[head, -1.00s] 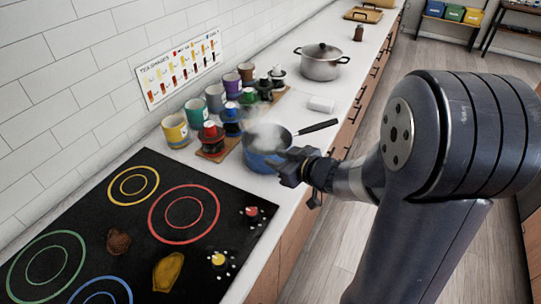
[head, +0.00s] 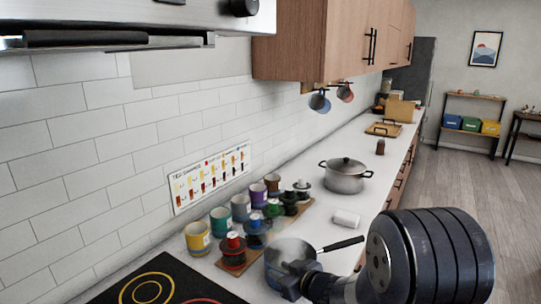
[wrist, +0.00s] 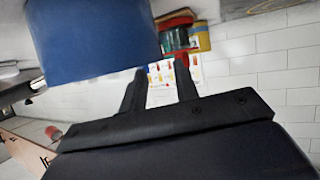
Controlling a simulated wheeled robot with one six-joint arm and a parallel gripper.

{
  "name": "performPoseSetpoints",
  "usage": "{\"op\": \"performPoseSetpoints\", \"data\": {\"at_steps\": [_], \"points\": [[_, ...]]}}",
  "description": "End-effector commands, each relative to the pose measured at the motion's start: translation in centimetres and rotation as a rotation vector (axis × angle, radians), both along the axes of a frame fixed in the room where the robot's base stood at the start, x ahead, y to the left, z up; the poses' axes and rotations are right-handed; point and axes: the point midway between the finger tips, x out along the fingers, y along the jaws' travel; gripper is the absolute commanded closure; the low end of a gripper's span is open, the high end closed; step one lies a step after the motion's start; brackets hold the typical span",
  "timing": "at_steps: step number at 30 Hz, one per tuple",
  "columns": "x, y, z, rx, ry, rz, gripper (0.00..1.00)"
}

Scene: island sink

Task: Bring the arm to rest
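My gripper (head: 290,282) is low in the head view, at the near side of a blue saucepan (head: 276,272) on the counter. In the wrist view my gripper (wrist: 160,82) has its two dark fingers apart, with a clear gap between them and the wall chart showing through. A large blue surface (wrist: 92,40), apparently the saucepan's side, fills the upper left there, close to the fingers. I cannot tell whether they touch it. Steam hangs over the pan, and its black handle (head: 340,245) points right.
A steel pot (head: 345,180) and a white roll-like object (head: 346,219) are farther along. The black cooktop (head: 150,285) is at lower left. The floor at right is clear.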

Motion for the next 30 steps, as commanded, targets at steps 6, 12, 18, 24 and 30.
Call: {"op": "performPoseSetpoints", "data": {"at_steps": [6,12,18,24,30], "points": [[2.6,1.9,-1.4,0.000,0.001,0.002,0.71],[2.7,2.0,0.0,0.001,-0.003,0.001,0.71],[2.7,2.0,0.4,0.001,0.000,0.000,0.71],[2.7,2.0,0.4,0.001,0.001,0.000,0.71],[2.7,2.0,-0.6,0.001,0.002,0.000,0.71]]}}
